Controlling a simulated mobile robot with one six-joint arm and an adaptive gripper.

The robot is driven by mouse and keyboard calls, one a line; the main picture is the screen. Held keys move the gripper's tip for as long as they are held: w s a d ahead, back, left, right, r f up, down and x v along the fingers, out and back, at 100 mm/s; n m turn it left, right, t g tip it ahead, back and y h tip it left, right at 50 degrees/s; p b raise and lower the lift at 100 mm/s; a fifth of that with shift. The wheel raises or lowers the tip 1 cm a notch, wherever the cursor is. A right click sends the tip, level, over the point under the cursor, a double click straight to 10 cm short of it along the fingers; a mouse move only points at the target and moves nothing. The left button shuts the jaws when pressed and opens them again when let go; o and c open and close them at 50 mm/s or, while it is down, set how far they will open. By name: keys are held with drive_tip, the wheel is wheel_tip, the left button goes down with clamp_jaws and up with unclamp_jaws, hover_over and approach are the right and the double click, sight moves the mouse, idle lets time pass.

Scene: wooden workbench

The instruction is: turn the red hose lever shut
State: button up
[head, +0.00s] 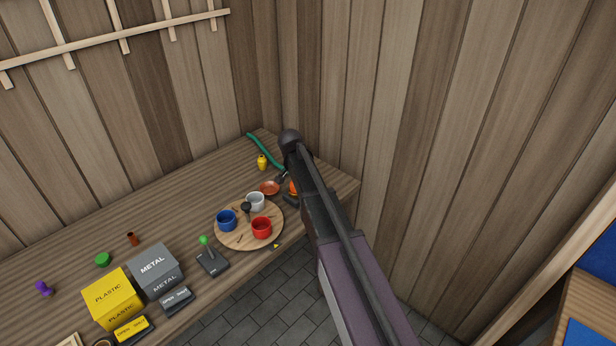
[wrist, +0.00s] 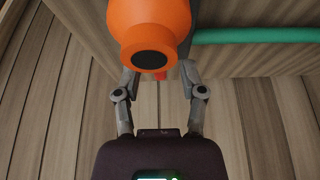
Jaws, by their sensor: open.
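A small red piece (wrist: 161,75), probably the hose lever, shows just below the orange object's dark opening in the wrist view. Most of it is hidden. The green hose (wrist: 250,36) runs across the upper right there, and along the bench's back corner in the head view (head: 264,150). My gripper (wrist: 159,72) is open, with one finger on each side of the red piece. I cannot tell whether it touches anything. In the head view my arm hides the lever and most of the gripper.
A wooden round board (head: 237,242) holds blue, white and red mugs. A yellow bottle (head: 262,162) stands near the hose. Wooden walls close in the corner.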

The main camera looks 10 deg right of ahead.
drive_tip(key=shift+n, duration=0.4)
drive_tip(key=shift+s+d+n+t+y, duration=0.15)
drive_tip(key=shift+n+t+y, duration=0.45)
drive_tip(key=shift+n, duration=1.1)
drive_tip(key=shift+d+n+t+y, duration=0.15)
drive_tip(key=shift+n+y, duration=0.3)
drive_tip(key=shift+n, duration=0.75)
drive_tip(key=shift+n+t+y, duration=0.25)
drive_tip(key=shift+n+y, duration=0.2)
drive_tip(key=shift+n, duration=0.75)
drive_tip(key=shift+d+n+y, duration=0.15)
drive_tip(key=shift+n+y, duration=0.75)
drive_tip(key=shift+n, duration=1.5)
drive_tip(key=shift+d+n+g+y, duration=0.1)
drive_tip(key=shift+n+g+y, duration=0.25)
drive_tip(key=shift+n, duration=0.75)
drive_tip(key=shift+n+g+y, duration=0.15)
drive_tip(key=shift+n+y, duration=0.3)
drive_tip(key=shift+n, duration=0.65)
drive_tip(key=p+v, duration=1.3)
drive_tip(key=v, duration=0.1)
drive_tip(key=s+a+f+m+g+h+b, duration=0.1)
drive_tip(key=s+f+m+b, duration=0.1)
drive_tip(key=s, duration=1)
drive_tip(key=s+a+f+m+g+h+b, duration=0.1)
drive_tip(key=s+m, duration=0.4)
drive_tip(key=s, duration=0.7)
drive_tip(key=shift+s+a+f+g+h+b, duration=0.35)
drive_tip(key=shift+a+f+g, duration=0.2)
drive_tip(key=shift+f+g, duration=0.4)
